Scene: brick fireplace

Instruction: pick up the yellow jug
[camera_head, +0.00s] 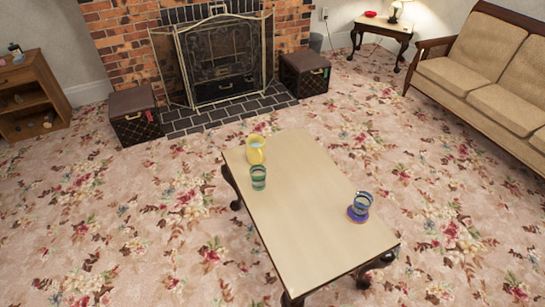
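The yellow jug (255,150) stands upright near the far left corner of the low coffee table (296,221). Its handle faces right in the head view. A green glass (258,178) stands just in front of the jug, apart from or nearly touching it; the view does not settle which. Neither of my grippers shows in this view.
A glass on a purple base (358,207) stands at the table's right edge. The rest of the tabletop is clear. The floral carpet (120,235) around the table is open. Behind are a fireplace (220,60), two dark boxes and a sofa (490,70).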

